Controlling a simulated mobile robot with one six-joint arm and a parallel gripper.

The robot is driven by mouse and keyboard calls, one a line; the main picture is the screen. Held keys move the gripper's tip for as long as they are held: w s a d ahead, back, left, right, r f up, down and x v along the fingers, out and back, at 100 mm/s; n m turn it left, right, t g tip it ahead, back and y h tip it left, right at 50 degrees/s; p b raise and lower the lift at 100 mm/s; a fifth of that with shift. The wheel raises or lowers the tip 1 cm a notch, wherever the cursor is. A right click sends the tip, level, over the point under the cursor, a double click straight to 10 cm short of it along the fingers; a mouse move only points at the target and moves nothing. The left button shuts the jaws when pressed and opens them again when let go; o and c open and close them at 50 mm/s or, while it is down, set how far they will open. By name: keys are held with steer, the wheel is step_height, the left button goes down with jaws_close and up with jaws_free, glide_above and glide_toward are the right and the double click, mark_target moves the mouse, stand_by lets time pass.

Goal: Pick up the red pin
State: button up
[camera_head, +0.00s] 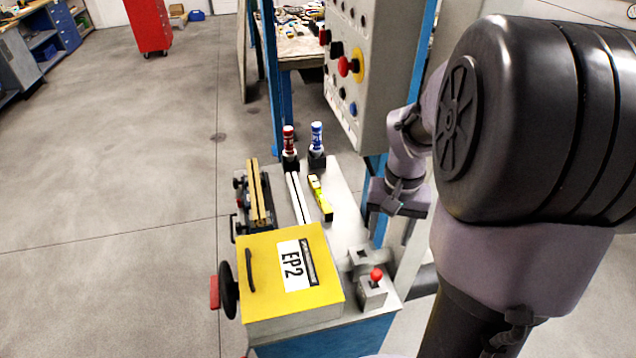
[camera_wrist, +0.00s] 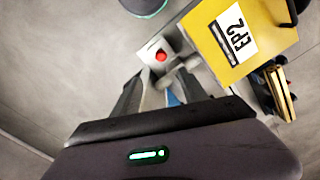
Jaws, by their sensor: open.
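The red pin (camera_head: 289,139) stands upright in a dark holder at the far end of the bench in the head view. A blue pin (camera_head: 317,136) stands upright in a similar holder just to its right. My gripper (camera_head: 397,203) is to the right of the bench, well apart from both pins. In the wrist view my gripper (camera_wrist: 166,88) is open, with nothing seen between its fingers. The pins do not show in the wrist view.
A yellow EP2 box (camera_head: 262,268) and a grey box with a red-knobbed lever (camera_head: 372,292) stand at the bench's near end. A yellow-and-black tool (camera_head: 320,198) lies mid-bench. A control panel (camera_head: 366,75) rises behind, right of the pins. A vise (camera_head: 254,195) sits at the left.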

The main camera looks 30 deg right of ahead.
mark_target(377, 272)
step_height(377, 272, down, 18)
steer(key=b, duration=0.5)
steer(key=shift+a+r, duration=0.15)
jaws_close()
